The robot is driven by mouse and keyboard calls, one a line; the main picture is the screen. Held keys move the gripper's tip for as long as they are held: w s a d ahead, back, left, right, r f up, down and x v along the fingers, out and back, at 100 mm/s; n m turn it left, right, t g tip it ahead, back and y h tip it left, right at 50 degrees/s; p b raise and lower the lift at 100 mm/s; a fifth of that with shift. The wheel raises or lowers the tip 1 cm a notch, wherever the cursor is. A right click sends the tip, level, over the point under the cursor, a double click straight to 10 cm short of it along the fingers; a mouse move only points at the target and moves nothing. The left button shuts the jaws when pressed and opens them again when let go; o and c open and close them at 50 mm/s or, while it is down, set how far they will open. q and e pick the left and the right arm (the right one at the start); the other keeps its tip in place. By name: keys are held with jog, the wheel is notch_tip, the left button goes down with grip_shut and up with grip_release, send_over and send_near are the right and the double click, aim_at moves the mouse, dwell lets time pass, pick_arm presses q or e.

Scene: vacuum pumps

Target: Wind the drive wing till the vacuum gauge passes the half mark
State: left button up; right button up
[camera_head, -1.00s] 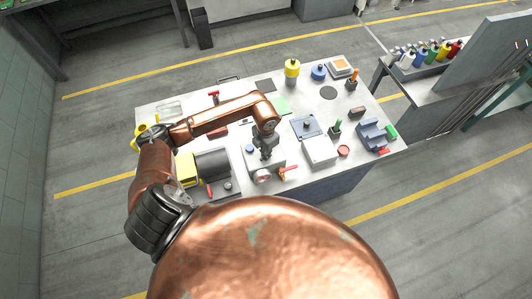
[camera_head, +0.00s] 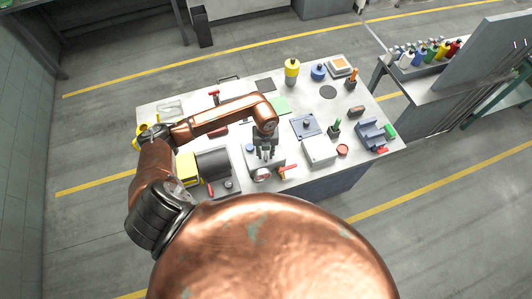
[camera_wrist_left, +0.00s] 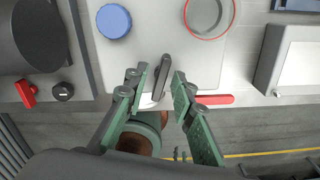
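The vacuum pump has a light grey housing (camera_wrist_left: 140,45) and stands at the table's front edge. Its pale round gauge (camera_head: 261,174) faces me in the head view; its needle is too small to read. A dark narrow bar (camera_wrist_left: 163,78), which looks like the drive wing, stands between the fingertips of my left gripper (camera_wrist_left: 160,75). Gaps show on both sides of the bar, so the fingers are open around it. The gripper also shows above the pump in the head view (camera_head: 264,153). My right gripper is not in view.
Beside the bar are a blue cap (camera_wrist_left: 113,20), a red-rimmed ring (camera_wrist_left: 208,15) and a red lever (camera_wrist_left: 213,99). A dark cylinder unit (camera_head: 212,163) stands left, a white box (camera_head: 319,151) right. The floor in front of the table is clear.

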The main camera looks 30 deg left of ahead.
pick_arm(q)
jog(key=shift+r, duration=0.2)
jog(key=shift+r+p, duration=0.6)
jog(key=shift+r, duration=0.3)
jog(key=shift+r+p, duration=1.7)
jog(key=shift+r, duration=1.35)
jog(key=f+b, duration=0.1)
jog(key=b, duration=0.9)
jog(key=shift+w+f+m+b, duration=0.25)
jog(key=shift+f+m+b, duration=0.1)
jog(key=shift+m, duration=0.05)
jog(key=shift+c, duration=0.2)
jog(key=shift+s+r+b, duration=0.1)
jog(key=shift+s+b, duration=0.05)
jog(key=shift+b, duration=0.15)
jog(key=shift+r, duration=0.2)
